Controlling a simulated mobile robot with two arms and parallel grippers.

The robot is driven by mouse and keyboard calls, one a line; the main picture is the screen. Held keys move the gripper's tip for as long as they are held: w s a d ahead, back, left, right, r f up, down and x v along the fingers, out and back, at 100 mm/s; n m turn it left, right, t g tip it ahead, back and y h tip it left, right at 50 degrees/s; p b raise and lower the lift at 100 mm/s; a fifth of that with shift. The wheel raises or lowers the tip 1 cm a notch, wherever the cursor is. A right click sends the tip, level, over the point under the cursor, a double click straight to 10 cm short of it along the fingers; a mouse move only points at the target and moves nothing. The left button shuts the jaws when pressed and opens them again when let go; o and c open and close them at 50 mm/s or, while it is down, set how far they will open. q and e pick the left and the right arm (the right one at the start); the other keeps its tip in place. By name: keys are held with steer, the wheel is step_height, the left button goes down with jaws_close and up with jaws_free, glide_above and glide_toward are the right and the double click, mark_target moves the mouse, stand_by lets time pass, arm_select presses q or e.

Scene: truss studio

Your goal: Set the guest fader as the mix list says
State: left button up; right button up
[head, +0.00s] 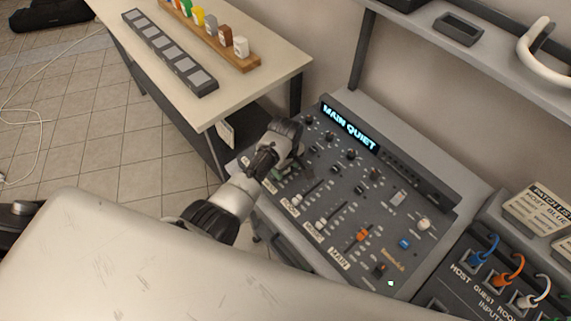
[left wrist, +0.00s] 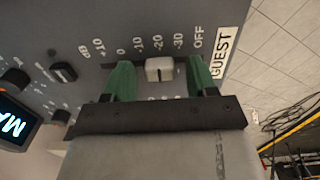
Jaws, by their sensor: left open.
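The mixing desk (head: 335,190) carries several faders, and its display (head: 349,127) reads MAIN QUIET. The GUEST label (left wrist: 222,52) shows in the left wrist view beside a scale from OFF to +10 dB. The white guest fader cap (left wrist: 159,69) sits near the -20 mark. My left gripper (left wrist: 161,78) is open, with one green finger on each side of the cap along the scale. A small gap shows on both sides of the cap. In the head view my left gripper (head: 284,168) hides the guest fader. I cannot read a mix list. My right gripper is out of view.
A pale table (head: 215,103) at the upper left holds a wooden rack of coloured pieces and a dark strip of pads. A patch panel (head: 475,283) with coloured plugs and a PATCH LIST card (head: 538,208) is at the right. A shelf is above the desk.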

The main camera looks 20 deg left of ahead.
arm_select(q)
step_height(320, 180, up, 11)
steer(key=shift+b, duration=0.4)
steer(key=shift+f, duration=0.15)
